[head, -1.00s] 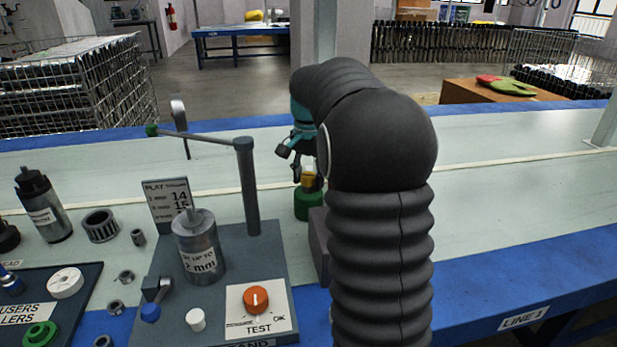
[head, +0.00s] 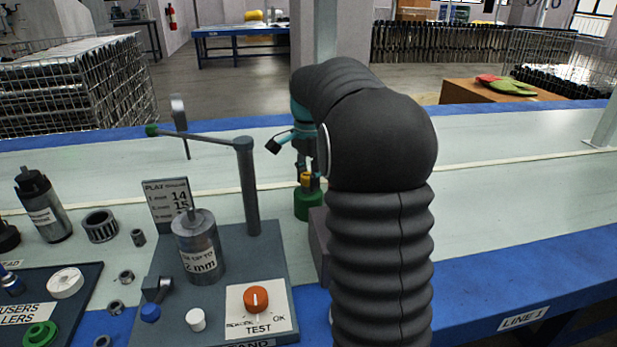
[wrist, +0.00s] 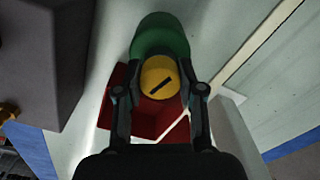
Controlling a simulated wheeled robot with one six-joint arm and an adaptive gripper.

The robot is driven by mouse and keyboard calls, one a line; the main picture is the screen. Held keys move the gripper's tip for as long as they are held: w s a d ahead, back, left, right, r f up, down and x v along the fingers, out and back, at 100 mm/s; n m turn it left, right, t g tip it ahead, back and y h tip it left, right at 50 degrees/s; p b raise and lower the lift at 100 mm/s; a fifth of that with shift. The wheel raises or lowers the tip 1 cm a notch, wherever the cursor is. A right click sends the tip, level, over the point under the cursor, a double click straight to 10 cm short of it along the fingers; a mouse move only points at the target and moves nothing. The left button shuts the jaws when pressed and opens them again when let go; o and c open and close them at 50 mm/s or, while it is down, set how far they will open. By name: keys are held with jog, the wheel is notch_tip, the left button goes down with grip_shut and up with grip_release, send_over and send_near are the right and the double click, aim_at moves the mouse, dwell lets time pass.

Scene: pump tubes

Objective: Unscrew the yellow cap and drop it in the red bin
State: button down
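The yellow cap (wrist: 160,82) has a dark slot across its top and sits between the fingertips of my gripper (wrist: 160,68), which press against its two sides. The green body (wrist: 160,32) is just beyond the cap in the wrist view. In the head view, the green body (head: 308,206) stands on the bench with a little yellow of the cap (head: 305,180) above it. I cannot tell whether the cap is still seated on it. The red bin (wrist: 152,122) lies below my fingers in the wrist view, partly hidden by them. My arm hides it in the head view.
A grey block (wrist: 45,55) is at the left of the wrist view. In the head view, a test stand with a grey post (head: 248,185), a metal cylinder (head: 198,250) and an orange knob (head: 256,298) stands left of my arm. The bench right of my arm is clear.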

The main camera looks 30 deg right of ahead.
jog(key=shift+n, duration=1.7)
jog(key=shift+n, duration=1.7)
jog(key=shift+n, duration=1.8)
